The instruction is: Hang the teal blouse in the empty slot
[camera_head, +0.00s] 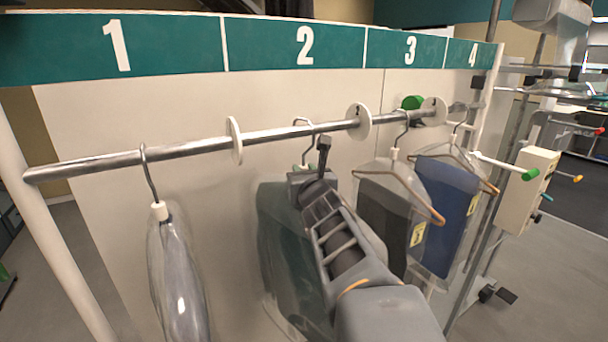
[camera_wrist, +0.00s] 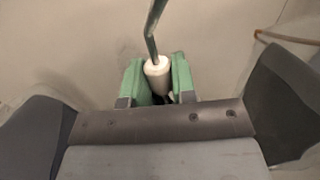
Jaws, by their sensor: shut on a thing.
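The teal blouse (camera_head: 280,240), in a clear cover, hangs below slot 2 of the rail (camera_head: 190,146), largely hidden behind my arm. Its hanger hook (camera_head: 303,121) shows at the rail between two white divider discs; I cannot tell whether it bears on the rail. My gripper (camera_head: 310,176) is just under the rail. In the wrist view, the green finger pads of my gripper (camera_wrist: 157,80) are shut on the white collar (camera_wrist: 157,70) at the base of the hanger hook, with the metal hook rising above it.
A clear-covered garment (camera_head: 177,280) hangs in slot 1. A dark garment (camera_head: 385,225) hangs in slot 3 and a blue one (camera_head: 446,215) in slot 4, both with yellow tags. White divider discs (camera_head: 235,140) separate the slots. A numbered teal sign (camera_head: 170,45) runs above the rail.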

